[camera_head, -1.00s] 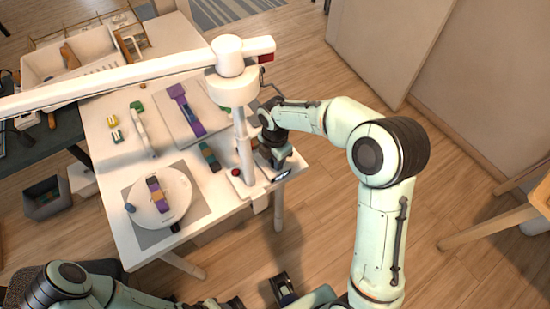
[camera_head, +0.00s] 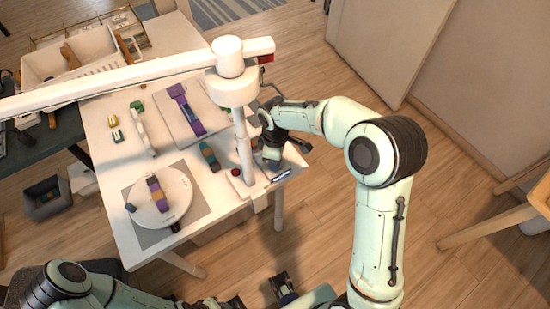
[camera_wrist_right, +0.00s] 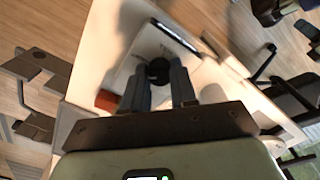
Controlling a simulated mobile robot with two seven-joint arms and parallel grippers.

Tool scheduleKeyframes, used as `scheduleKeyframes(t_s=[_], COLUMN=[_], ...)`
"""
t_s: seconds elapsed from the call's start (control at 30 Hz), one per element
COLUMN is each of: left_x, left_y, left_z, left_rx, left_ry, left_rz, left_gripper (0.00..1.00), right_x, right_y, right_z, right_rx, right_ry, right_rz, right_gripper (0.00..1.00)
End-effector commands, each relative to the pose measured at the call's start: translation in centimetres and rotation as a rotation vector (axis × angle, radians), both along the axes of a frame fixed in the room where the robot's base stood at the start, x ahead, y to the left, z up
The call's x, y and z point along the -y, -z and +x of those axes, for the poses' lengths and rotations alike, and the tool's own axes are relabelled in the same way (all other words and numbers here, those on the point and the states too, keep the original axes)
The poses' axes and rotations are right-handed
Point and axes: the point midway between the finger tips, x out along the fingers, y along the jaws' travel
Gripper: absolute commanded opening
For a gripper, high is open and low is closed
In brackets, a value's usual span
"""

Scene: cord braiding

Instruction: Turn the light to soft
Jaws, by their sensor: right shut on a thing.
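A white lamp stands at the table's right side, with a thick post (camera_head: 243,150) and a long arm (camera_head: 110,82) reaching left. A dark round knob (camera_wrist_right: 158,70) sits on a pale panel (camera_wrist_right: 150,45) in the right wrist view. My right gripper (camera_head: 266,165) is low beside the lamp post; in the right wrist view its two fingers (camera_wrist_right: 159,88) are shut on the knob from either side. A bright-edged strip (camera_head: 282,175) lies at the panel's edge. My left arm (camera_head: 75,285) is at the bottom left; its jaw state is unclear.
The white table (camera_head: 125,225) holds a round disc (camera_head: 178,190) with a coloured braid, a tray with a purple cord (camera_head: 182,98) and a coloured strip (camera_head: 209,156). A red button (camera_head: 236,172) is near the lamp post. An open white bin (camera_head: 45,65) stands at the back left.

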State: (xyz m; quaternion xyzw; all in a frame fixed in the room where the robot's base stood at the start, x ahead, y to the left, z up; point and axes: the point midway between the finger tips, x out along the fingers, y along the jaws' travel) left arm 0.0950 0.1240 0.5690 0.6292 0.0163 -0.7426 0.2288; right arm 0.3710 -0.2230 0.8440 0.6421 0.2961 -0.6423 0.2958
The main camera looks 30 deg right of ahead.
Motion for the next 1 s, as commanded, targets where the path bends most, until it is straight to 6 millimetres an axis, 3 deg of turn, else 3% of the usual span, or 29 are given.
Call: scheduleKeyframes(t_s=[0.5, 1.0], left_x=[0.0, 0.0], left_y=[0.05, 0.06], left_z=[-0.02, -0.02], left_rx=[0.0, 0.0], left_ry=[0.0, 0.0], left_rz=[0.0, 0.0], left_gripper=[0.43, 0.43], right_x=[0.02, 0.05], right_y=[-0.1, -0.11], right_z=[0.06, 0.05], right_rx=[0.002, 0.002], right_ry=[0.347, 0.416], right_rz=[-0.001, -0.001], right_gripper=[0.0, 0.0])
